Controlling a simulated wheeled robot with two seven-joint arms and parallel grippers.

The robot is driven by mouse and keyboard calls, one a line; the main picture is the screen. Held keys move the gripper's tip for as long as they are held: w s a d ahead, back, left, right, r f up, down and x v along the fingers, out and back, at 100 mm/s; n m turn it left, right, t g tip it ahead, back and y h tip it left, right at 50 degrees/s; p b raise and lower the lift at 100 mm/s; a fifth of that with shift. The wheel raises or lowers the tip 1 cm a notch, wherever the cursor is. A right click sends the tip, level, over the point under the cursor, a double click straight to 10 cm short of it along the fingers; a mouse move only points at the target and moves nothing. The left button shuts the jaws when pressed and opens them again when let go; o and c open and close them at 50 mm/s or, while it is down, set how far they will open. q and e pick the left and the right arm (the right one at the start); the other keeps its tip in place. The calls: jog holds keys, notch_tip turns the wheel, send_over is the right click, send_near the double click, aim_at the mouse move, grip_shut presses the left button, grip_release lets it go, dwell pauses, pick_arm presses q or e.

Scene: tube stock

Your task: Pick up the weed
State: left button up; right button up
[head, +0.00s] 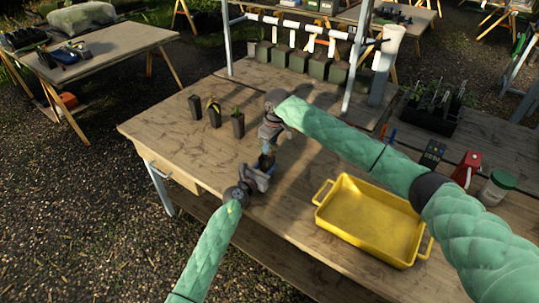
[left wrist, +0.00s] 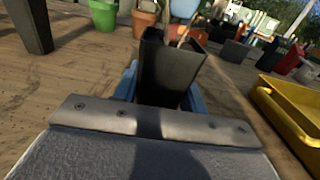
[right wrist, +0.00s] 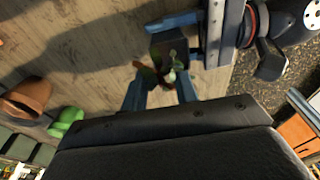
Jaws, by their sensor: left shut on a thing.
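My left gripper (head: 266,163) is shut on a black square tube pot, which shows best in the left wrist view (left wrist: 170,68). The pot also shows in the right wrist view (right wrist: 170,44), with small green growth (right wrist: 172,74) at its mouth. I cannot tell the weed from the seedling there. My right gripper (right wrist: 161,92) is above the pot, its blue fingers apart on either side of the growth. It looks open, with no clear grip on a stem. In the head view the pot's top is mostly hidden by my right gripper.
Several dark pots stand nearby, such as one with a plant (head: 237,123). A yellow tray (head: 325,218) lies to the right, near the bench's front edge. A row of pots (head: 300,61) stands under a white-pipe rack at the back.

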jog(key=shift+a+f, duration=0.1)
jog(key=shift+f, duration=0.45)
jog(key=shift+c, duration=0.4)
grip_shut()
jog(key=shift+r, duration=0.1)
notch_tip(320, 180, up, 10)
jog(key=shift+f, duration=0.1)
pick_arm(q)
jog(key=o, duration=1.2)
jog(key=shift+c, duration=0.2)
